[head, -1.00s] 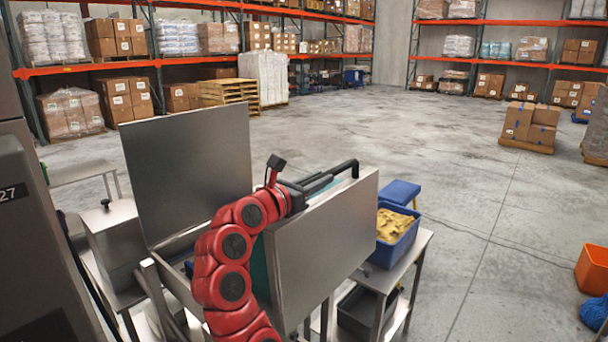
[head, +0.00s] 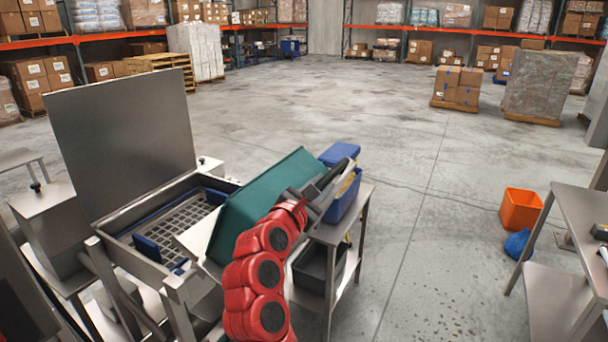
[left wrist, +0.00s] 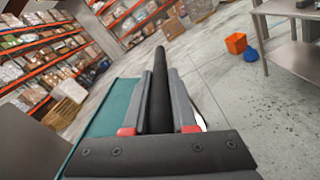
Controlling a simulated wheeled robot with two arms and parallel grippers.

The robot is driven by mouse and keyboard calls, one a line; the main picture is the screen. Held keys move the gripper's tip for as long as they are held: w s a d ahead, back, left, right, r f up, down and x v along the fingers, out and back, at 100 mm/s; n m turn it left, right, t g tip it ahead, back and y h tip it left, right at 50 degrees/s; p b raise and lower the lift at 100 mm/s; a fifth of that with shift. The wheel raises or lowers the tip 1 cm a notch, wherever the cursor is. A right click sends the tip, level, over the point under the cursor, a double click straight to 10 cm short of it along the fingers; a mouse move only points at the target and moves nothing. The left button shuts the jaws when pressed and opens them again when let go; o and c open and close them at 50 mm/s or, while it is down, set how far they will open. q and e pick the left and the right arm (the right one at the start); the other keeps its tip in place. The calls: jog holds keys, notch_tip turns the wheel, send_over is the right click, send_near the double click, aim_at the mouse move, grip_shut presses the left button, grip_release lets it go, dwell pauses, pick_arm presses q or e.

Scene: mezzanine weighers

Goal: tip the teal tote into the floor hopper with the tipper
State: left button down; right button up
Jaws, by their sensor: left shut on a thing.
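The teal tote (head: 262,200) sits tilted beside a steel plate (head: 192,240) of the tipper; its inside is hidden from me. The tipper's black handle bar (left wrist: 161,85) runs between the fingers of my left gripper (head: 318,192) in the left wrist view (left wrist: 161,100), and the gripper is shut on it. The teal tote also shows left of the fingers in that view (left wrist: 110,108). A steel hopper with a grey grate (head: 178,222) lies left of the tote, its large steel panel (head: 122,140) upright behind it. My right gripper is out of view.
A blue bin (head: 343,200) stands on a small steel table right of the tote, with a dark bin (head: 318,265) below. An orange bin (head: 520,208) and a blue bag (head: 516,244) are on the floor near a steel table (head: 585,225). The middle floor is clear.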

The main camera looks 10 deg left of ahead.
pick_arm(q)
jog(key=s+d+f+m+b, duration=0.2)
jog(key=d+f+m+b, duration=0.15)
jog(key=f, duration=0.55)
jog(key=s+d+f+m+b, duration=0.1)
jog(key=d+f+m+b, duration=0.3)
jog(key=f, duration=0.6)
notch_tip(320, 180, down, 21)
jog(key=a+m+b, duration=0.1)
jog(key=m+b, duration=0.4)
jog(key=b, duration=1.1)
jog(key=shift+w+m+b, duration=0.3)
jog(key=shift+m, duration=0.05)
jog(key=shift+f, duration=0.25)
jog(key=c, duration=1)
grip_release()
jog(key=shift+o, duration=1.3)
jog(key=shift+a, duration=0.15)
jog(key=shift+r, duration=0.1)
